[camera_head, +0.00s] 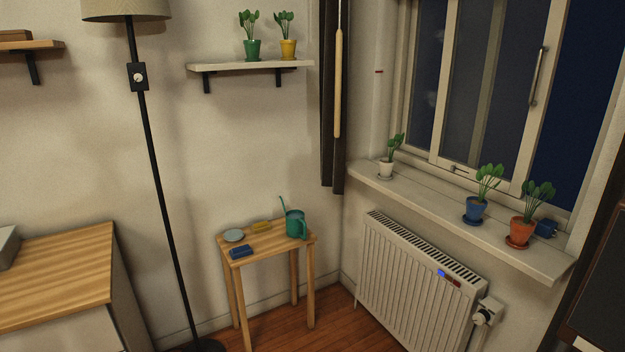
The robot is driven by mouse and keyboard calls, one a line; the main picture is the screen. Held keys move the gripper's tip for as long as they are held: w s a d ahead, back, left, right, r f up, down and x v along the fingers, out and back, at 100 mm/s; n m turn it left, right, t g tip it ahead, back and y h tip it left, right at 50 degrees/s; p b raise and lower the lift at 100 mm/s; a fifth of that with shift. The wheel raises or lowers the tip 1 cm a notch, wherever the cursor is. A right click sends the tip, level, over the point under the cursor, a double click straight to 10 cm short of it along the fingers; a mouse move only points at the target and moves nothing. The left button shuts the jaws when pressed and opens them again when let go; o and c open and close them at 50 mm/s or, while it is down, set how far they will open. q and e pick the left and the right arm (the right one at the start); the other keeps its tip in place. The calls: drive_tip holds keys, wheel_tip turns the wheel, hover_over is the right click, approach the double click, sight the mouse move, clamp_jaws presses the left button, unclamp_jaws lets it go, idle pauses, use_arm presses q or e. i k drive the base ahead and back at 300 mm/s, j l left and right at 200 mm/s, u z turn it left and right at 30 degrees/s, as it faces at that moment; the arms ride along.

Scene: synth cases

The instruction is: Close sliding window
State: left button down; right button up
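The sliding window (485,90) is at the upper right, above a pale sill. Its pale sash has a long upright metal handle (538,77) on the right stile. A small latch (456,169) shows on the lower frame. Left of the handle the panes look greyish. Right of it is a wide dark blue area (580,110) that looks like an open gap, and the right end of the frame is partly cut off. Neither of my grippers is in view.
Below is a radiator (415,290). A small table (265,245), floor lamp (155,190) and dark curtain (330,120) stand left.

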sight(500, 57)
drive_tip(key=i+z, duration=0.15)
drive_tip(key=i, duration=0.35)
drive_tip(key=i+j+z, duration=0.15)
drive_tip(key=i, duration=0.35)
drive_tip(key=i+j+z, duration=0.2)
drive_tip(key=i, duration=0.3)
